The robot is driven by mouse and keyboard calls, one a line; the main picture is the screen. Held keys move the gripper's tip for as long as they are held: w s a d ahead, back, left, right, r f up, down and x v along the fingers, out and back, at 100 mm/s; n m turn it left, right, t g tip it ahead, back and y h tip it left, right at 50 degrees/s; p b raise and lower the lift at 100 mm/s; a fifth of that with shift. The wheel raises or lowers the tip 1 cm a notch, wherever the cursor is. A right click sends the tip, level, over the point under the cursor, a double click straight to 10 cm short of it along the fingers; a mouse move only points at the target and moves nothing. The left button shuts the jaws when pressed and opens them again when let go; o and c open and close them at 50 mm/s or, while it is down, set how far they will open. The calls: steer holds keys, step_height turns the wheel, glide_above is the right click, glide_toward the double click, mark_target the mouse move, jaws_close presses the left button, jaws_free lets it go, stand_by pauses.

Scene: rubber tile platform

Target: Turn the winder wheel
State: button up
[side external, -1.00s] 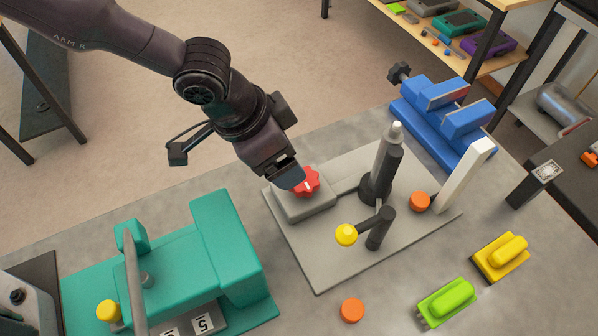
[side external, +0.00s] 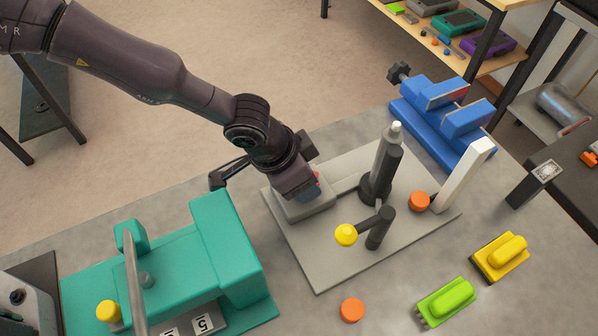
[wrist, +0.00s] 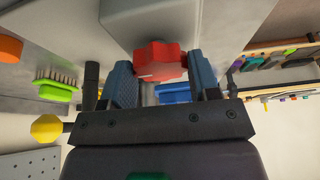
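The winder wheel is a red lobed knob (wrist: 160,62) on a light grey block (side external: 306,207). The block is on the left part of a grey base plate (side external: 330,272). In the side view my gripper (side external: 308,192) is down over the knob and hides most of it; only a red sliver shows. In the wrist view my gripper (wrist: 163,75) has its two blue-grey fingers spread, one on each side of the knob. The gaps are very small, and I cannot tell whether the fingers touch it.
A dark upright post (side external: 383,175) and a yellow-knobbed lever (side external: 346,235) stand right of the block. A teal fixture (side external: 228,245) is at left, a blue vise (side external: 440,115) behind. Yellow and green brushes lie at front right.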

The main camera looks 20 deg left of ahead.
steer(key=c, duration=0.3)
steer(key=m+g, duration=0.1)
steer(key=m, duration=0.1)
steer(key=m+g+h, duration=0.1)
steer(key=m, duration=0.2)
steer(key=shift+w+a, duration=0.15)
steer(key=m+g, duration=0.1)
steer(key=m, duration=0.2)
steer(key=m+g, duration=0.1)
steer(key=m, duration=0.1)
steer(key=shift+w+m, duration=0.15)
steer(key=shift+m, duration=0.25)
steer(key=m+g, duration=0.1)
steer(key=m, duration=0.2)
steer(key=m+g+y, duration=0.1)
steer(key=m, duration=0.2)
steer(key=shift+w+d, duration=0.2)
steer(key=m+g+y, duration=0.1)
steer(key=m, duration=0.3)
steer(key=shift+m+y, duration=0.4)
steer(key=shift+m, duration=0.4)
